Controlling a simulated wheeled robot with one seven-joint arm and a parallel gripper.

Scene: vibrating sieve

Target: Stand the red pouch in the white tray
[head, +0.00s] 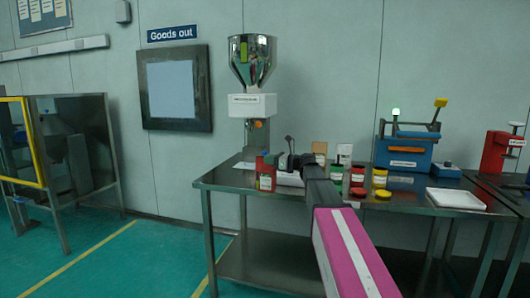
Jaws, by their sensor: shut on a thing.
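The red pouch (265,183), with a pale label on its front, is upright at the left part of the metal table. My gripper (275,162) reaches it from the right and is shut on it near its top. The fingertips are small and partly hidden at this distance. I cannot tell whether the pouch's base touches the table. The white tray (458,199) is shallow and looks empty. It lies at the right part of the table, well apart from my gripper.
Several labelled jars with red, yellow and green parts (358,181) stand mid-table, between pouch and tray. A blue machine (405,152) stands behind the tray. A steel hopper (252,62) with a white box rises behind the pouch. A red device (500,152) stands at far right.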

